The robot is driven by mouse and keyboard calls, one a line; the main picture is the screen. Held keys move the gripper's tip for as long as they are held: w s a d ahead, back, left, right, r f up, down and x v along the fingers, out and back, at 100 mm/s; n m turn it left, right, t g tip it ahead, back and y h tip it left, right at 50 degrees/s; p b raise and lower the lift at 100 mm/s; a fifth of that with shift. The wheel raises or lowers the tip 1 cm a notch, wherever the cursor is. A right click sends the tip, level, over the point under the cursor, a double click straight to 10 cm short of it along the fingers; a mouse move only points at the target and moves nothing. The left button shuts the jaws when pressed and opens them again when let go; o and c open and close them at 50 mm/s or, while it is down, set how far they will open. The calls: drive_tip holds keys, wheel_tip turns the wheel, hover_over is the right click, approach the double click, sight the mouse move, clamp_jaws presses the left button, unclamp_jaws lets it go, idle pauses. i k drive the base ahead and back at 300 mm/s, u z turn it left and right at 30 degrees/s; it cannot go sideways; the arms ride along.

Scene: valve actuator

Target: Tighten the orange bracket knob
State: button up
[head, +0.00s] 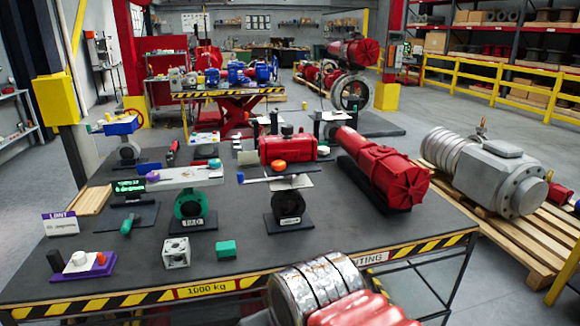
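An orange knob (278,166) sits at the top of a grey bracket plate (288,182) on a black valve (289,205) near the middle of the table. A thin blue-tipped bar (258,180) reaches left from this bracket. A second orange piece (100,258) sits on a purple block (82,267) with a white knob at the front left. I cannot tell from this view how tight either one is. My gripper is not in view.
A green valve (190,205) stands left of the black valve under a long grey plate. A red cylinder (380,168) lies to the right. A silver and red cylinder (325,290) fills the bottom foreground. Bare dark tabletop (345,240) shows at the front right.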

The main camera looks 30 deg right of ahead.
sight(278, 166)
drive_tip(key=k, duration=0.35)
drive_tip(key=u, duration=0.4)
drive_tip(key=i, duration=1.2)
drive_tip(key=z, duration=0.35)
